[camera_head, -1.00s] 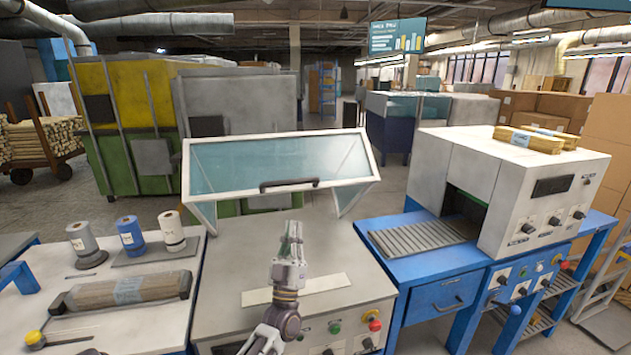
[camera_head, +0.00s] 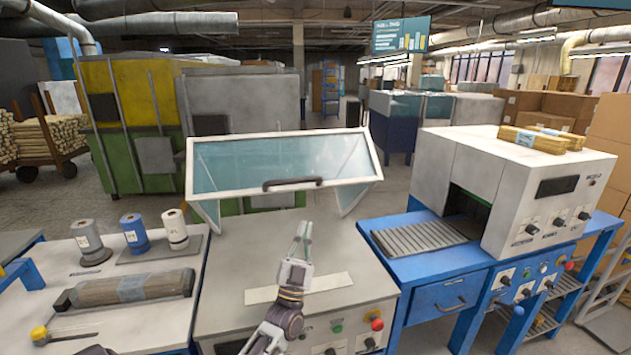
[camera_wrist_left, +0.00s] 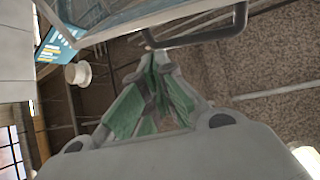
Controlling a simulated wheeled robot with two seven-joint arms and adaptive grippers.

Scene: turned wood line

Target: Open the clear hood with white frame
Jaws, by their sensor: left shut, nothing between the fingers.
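The clear hood with white frame (camera_head: 230,143) stands raised and tilted over the grey machine (camera_head: 240,255), its glazed front facing me. Its dark handle (camera_head: 293,183) runs along the lower front edge. My left gripper (camera_head: 303,230) is shut and empty, in front of and below the handle and apart from it. In the left wrist view the gripper's green-padded fingers (camera_wrist_left: 150,68) meet near the dark handle (camera_wrist_left: 238,30), which shows at the top with part of the frame. My right gripper is not in view.
Buttons, including a red one (camera_head: 376,323), sit on the machine's front. A blue roller bench (camera_head: 440,275) with a white box machine (camera_head: 540,195) stands to the right. A white table (camera_head: 120,315) with spools and a wrapped bundle stands to the left.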

